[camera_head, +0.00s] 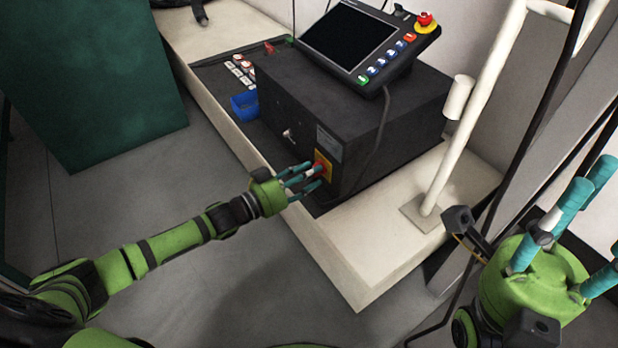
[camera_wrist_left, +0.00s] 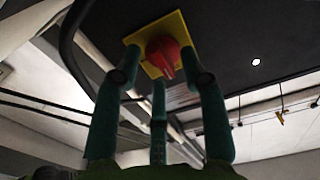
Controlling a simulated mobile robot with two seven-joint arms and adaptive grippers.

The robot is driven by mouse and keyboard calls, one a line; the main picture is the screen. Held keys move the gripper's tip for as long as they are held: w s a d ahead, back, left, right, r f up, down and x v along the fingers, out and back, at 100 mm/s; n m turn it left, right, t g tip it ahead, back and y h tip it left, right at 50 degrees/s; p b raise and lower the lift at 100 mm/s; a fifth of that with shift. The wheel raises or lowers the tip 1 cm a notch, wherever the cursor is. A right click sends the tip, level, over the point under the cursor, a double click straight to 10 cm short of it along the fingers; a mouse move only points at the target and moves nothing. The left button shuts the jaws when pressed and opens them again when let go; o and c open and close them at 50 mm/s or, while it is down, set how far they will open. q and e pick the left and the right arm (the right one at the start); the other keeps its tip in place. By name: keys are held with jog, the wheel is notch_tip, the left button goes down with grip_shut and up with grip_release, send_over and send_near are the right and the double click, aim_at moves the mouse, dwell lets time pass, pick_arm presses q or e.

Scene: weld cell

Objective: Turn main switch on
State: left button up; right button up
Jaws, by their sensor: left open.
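The main switch is a red rotary knob on a yellow plate (camera_head: 325,163), on the front face of a black control box (camera_head: 355,115). In the left wrist view the red knob (camera_wrist_left: 164,55) sits on its tilted yellow plate (camera_wrist_left: 178,27). My left gripper (camera_head: 312,174) is open, its teal fingers spread around the knob; I cannot tell whether they touch it. My right gripper (camera_head: 578,222) is at the lower right of the head view, away from the box, its fingers apart and nothing between them.
A tilted touchscreen panel (camera_head: 349,40) with a red emergency button (camera_head: 424,19) is on top of the box. A blue bin (camera_head: 245,105) stands to its left. A white post (camera_head: 470,110) rises from the pale bench (camera_head: 368,255). A green cabinet (camera_head: 90,75) stands far left.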

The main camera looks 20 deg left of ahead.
pick_arm(q)
jog(key=shift+w+d, duration=0.15)
grip_shut()
